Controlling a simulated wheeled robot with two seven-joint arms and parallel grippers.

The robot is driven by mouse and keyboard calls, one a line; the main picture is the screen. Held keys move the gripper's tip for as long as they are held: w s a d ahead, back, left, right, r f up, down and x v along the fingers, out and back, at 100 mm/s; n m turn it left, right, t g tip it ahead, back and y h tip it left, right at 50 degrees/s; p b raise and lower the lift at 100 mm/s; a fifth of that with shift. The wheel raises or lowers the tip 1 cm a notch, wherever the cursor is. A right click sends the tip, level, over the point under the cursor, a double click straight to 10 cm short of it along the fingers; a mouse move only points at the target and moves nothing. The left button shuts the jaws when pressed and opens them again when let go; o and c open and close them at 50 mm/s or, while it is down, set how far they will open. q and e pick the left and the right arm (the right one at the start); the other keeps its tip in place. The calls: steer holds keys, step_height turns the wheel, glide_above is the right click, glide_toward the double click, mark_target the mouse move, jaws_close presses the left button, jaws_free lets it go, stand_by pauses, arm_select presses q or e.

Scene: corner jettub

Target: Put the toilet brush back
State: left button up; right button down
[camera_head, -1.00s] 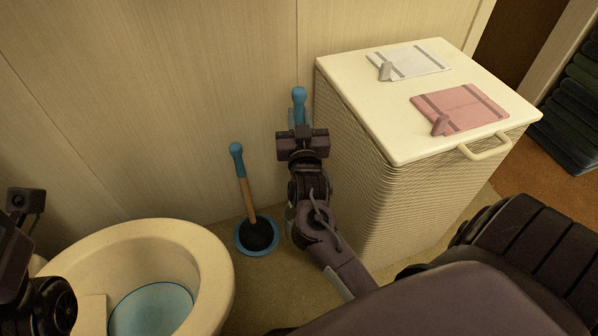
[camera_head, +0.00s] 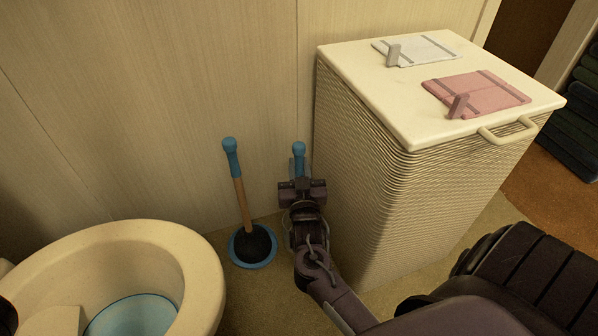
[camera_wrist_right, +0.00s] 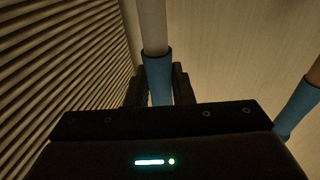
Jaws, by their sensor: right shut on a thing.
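The toilet brush (camera_head: 299,151) shows in the head view as a blue handle tip above my right gripper. My right gripper (camera_head: 299,178) is shut on this blue handle, low between the wall and the hamper. In the right wrist view the blue handle (camera_wrist_right: 158,78) sits between the two dark fingers, and a pale shaft extends beyond it. The brush head is hidden behind my gripper and arm in the head view. No brush holder can be made out. My left gripper is not in view.
A plunger (camera_head: 239,192) with a blue handle and wooden stick stands left of the brush on a blue-rimmed base. The toilet (camera_head: 197,262) is at lower left. A ribbed hamper (camera_head: 365,165) with a cream lid stands close on the right. The wall (camera_head: 180,100) is behind.

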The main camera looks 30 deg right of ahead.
steer(key=shift+r, duration=0.15)
steer(key=shift+f, duration=0.2)
steer(key=c, duration=1.3)
jaws_free()
steer(key=shift+o, duration=0.2)
